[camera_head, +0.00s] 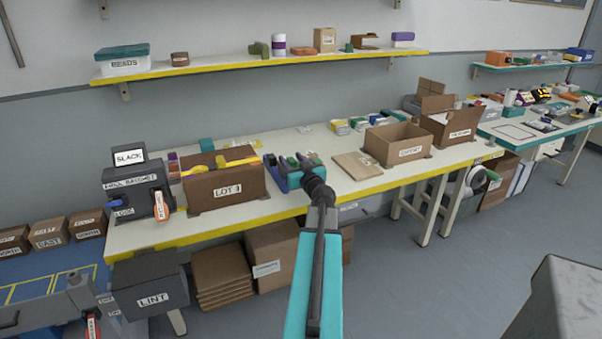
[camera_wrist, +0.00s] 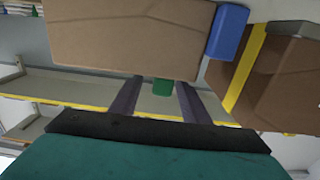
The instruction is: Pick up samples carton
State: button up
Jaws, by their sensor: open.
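No label that I can clearly read says samples. In the wrist view a large plain brown carton (camera_wrist: 130,38) fills the upper left, just beyond my gripper (camera_wrist: 155,88). The two dark fingers are open and apart, with nothing held between them. A small green block (camera_wrist: 163,87) shows between the fingertips, behind them. I cannot tell whether the fingers touch the carton. An open carton with a hard-to-read label (camera_head: 452,124) stands at the bench's right end.
A LOT 3 carton (camera_head: 222,187) stands on the bench (camera_head: 240,215) left of a blue holder (camera_head: 284,181). A flat brown board (camera_head: 357,166) and an open carton (camera_head: 398,147) lie to the right. A blue block (camera_wrist: 227,32) and a yellow-striped carton (camera_wrist: 285,75) are close by.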

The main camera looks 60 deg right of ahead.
jog(key=shift+x, duration=2.6)
jog(key=shift+w+a, duration=0.1)
grip_shut()
jog(key=shift+r, duration=0.1)
